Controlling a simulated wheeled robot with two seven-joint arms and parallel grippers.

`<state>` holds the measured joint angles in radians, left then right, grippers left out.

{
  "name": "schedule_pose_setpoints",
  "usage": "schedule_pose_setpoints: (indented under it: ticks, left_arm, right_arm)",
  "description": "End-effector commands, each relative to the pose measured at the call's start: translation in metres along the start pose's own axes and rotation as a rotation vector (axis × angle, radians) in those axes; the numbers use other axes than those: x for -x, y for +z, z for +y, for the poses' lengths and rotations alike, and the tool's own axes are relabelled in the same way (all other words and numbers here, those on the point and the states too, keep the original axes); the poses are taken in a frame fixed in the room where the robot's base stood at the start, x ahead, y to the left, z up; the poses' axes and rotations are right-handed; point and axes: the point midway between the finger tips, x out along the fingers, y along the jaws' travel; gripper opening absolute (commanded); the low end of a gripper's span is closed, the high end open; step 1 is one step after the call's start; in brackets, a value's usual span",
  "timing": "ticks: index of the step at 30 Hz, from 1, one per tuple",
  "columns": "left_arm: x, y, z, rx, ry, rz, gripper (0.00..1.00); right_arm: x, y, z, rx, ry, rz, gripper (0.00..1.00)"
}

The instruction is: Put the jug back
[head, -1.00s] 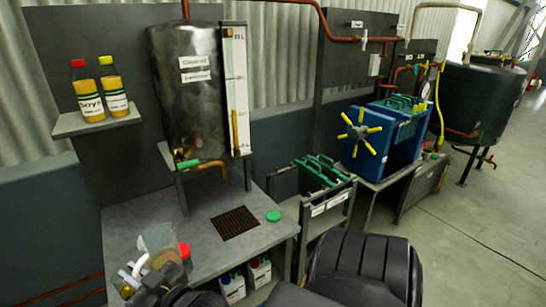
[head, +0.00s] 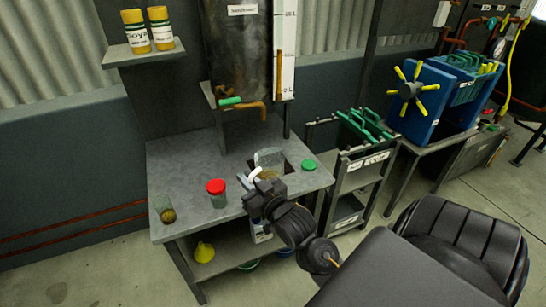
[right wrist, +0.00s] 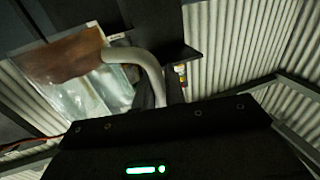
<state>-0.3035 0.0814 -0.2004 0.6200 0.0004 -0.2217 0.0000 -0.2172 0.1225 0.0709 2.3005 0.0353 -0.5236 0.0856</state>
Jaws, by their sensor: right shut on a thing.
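The jug (head: 268,157) is clear with a pale curved handle (head: 254,173) and some brownish liquid low in it. In the head view it is over or on the dark grate (head: 291,164), below and right of the green-handled tap (head: 230,101); I cannot tell if it touches. My right gripper (head: 256,181) is shut on the jug's handle. In the right wrist view the jug (right wrist: 80,70) shows at upper left with brown liquid, and its handle (right wrist: 148,72) runs down behind the gripper body. The fingertips are largely hidden. My left gripper is not in view.
A red-lidded jar (head: 216,193) and a small glass beaker (head: 164,209) stand left on the grey table (head: 185,165). A green lid (head: 309,165) lies at right. The tank (head: 238,55) stands above. A yellow funnel (head: 204,251) is on the lower shelf.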

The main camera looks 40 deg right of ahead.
Motion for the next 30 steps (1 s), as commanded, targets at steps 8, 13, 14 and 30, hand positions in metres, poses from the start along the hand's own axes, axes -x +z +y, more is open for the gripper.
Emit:
schedule_pose_setpoints:
  ticks: [8, 13, 14, 30]
  left_arm:
    - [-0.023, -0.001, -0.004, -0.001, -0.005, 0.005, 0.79]
    - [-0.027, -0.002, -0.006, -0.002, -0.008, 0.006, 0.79]
    - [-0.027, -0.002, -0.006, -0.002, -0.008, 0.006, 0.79]
    - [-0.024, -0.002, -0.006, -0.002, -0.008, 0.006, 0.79]
  right_arm:
    - [-0.008, 0.036, 0.103, -0.004, 0.034, 0.002, 0.00]
    - [-0.008, 0.038, 0.133, -0.021, 0.039, 0.003, 0.00]
    - [-0.008, 0.038, 0.136, -0.023, 0.039, 0.003, 0.00]
    - [-0.071, 0.064, 0.129, -0.033, 0.041, 0.003, 0.00]
